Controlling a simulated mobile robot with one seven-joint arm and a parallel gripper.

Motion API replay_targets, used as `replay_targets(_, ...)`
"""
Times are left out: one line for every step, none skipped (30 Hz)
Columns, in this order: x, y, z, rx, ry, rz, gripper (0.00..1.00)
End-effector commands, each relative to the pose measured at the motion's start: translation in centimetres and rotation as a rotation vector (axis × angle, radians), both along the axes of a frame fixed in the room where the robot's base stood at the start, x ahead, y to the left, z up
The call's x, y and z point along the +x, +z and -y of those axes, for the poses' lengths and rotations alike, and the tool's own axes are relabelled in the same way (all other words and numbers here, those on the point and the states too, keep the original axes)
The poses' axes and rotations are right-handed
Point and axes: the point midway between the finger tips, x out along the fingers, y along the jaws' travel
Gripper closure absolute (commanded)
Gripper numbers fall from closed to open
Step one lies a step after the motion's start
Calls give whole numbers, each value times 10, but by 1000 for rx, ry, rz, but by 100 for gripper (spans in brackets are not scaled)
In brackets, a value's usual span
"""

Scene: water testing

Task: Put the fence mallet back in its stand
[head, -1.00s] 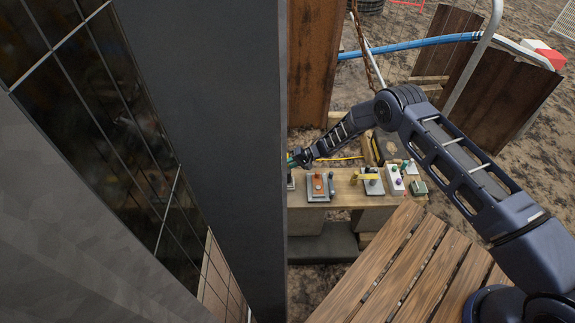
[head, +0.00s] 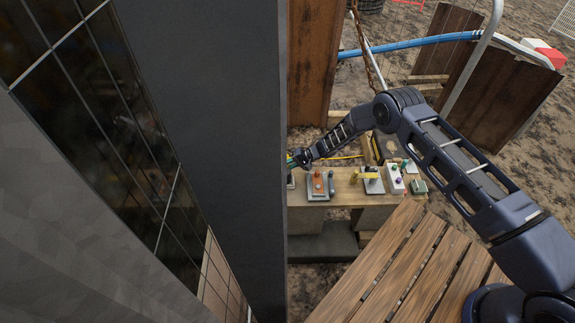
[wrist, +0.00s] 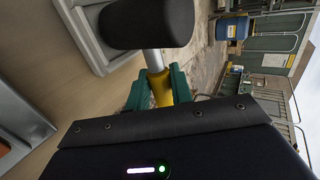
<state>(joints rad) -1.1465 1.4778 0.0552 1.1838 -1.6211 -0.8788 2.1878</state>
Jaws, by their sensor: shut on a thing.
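The fence mallet shows in the wrist view with a thick black head (wrist: 147,24), a short pale metal neck and a yellow handle (wrist: 160,88). My gripper's green fingers (wrist: 158,88) are shut around the yellow handle just below the head. In the head view my gripper (head: 298,158) is over the left end of the bench, partly cut off by a dark panel; the mallet is mostly hidden there. A pale grey tray-like piece (wrist: 84,38) lies close to the mallet head in the wrist view. I cannot tell whether it is the stand or whether they touch.
A tall dark panel (head: 220,150) blocks the left side. Wooden slats (head: 400,265) lie in front.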

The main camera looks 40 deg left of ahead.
Motion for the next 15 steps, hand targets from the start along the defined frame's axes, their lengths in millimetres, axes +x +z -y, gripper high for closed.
replay_targets(0,-1,-1,1,0,-1,100)
replay_targets(0,-2,-1,1,0,-1,100)
replay_targets(0,-2,-1,2,0,0,100)
replay_targets(0,-3,-1,2,0,0,100)
replay_targets(0,-3,-1,2,0,0,100)
replay_targets(0,-3,-1,2,0,0,100)
replay_targets(0,-3,-1,2,0,0,100)
replay_targets(0,-3,-1,2,0,0,100)
replay_targets(0,-3,-1,2,0,0,100)
replay_targets(0,-3,-1,2,0,0,100)
replay_targets(0,-3,-1,2,0,0,100)
replay_targets(0,-3,-1,2,0,0,76)
replay_targets(0,-3,-1,2,0,0,70)
replay_targets(0,-3,-1,2,0,0,64)
replay_targets(0,-3,-1,2,0,0,56)
